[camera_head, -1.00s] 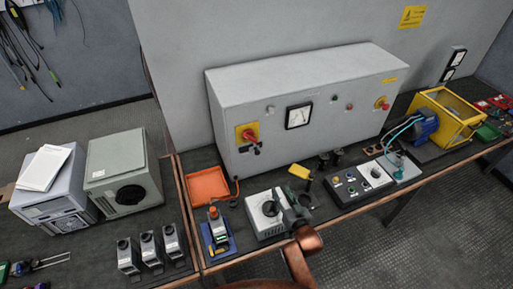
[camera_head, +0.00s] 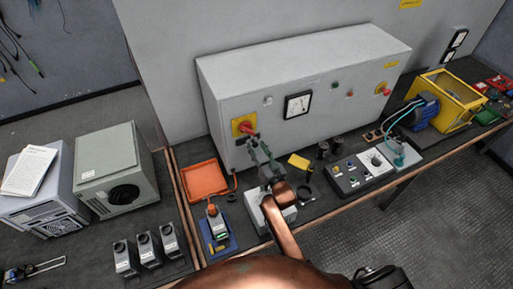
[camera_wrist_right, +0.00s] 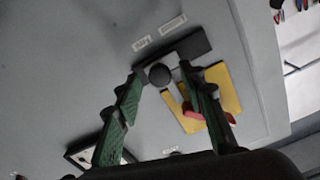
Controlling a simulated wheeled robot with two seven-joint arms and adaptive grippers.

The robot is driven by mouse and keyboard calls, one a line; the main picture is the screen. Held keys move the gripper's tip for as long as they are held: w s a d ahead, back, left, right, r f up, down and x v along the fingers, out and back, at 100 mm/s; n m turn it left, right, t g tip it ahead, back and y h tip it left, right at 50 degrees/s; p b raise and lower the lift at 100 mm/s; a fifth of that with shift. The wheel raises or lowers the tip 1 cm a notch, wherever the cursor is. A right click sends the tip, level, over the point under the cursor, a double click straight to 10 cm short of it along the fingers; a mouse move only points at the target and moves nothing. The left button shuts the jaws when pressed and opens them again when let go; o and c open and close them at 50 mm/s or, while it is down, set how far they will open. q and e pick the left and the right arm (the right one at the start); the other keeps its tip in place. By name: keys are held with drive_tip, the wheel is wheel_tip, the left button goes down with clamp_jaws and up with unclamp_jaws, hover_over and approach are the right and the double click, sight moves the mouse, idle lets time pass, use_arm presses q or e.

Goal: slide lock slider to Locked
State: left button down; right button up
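The lock slider shows in the right wrist view as a round black knob (camera_wrist_right: 160,74) on a dark rail (camera_wrist_right: 192,46). Two small white labels sit beside the rail, too blurred to read surely. My right gripper (camera_head: 257,148) is at the front of the grey cabinet (camera_head: 330,105), just below the red rotary switch (camera_head: 249,130). In the right wrist view its green fingers (camera_wrist_right: 160,78) are apart, with the knob between their tips. I cannot tell whether they touch it. In the head view the fingers largely hide the slider. My left gripper is not in view.
The red switch handle (camera_wrist_right: 193,113) on its yellow plate (camera_wrist_right: 222,88) is close by the right-hand finger in the wrist view. A dial meter (camera_head: 298,105) is right of the gripper. An orange tray (camera_head: 204,181) and a grey box stand on the bench below.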

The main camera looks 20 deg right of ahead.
drive_tip(key=shift+w, duration=0.3)
drive_tip(key=c, duration=1)
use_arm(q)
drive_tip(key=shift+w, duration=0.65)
use_arm(e)
clamp_jaws()
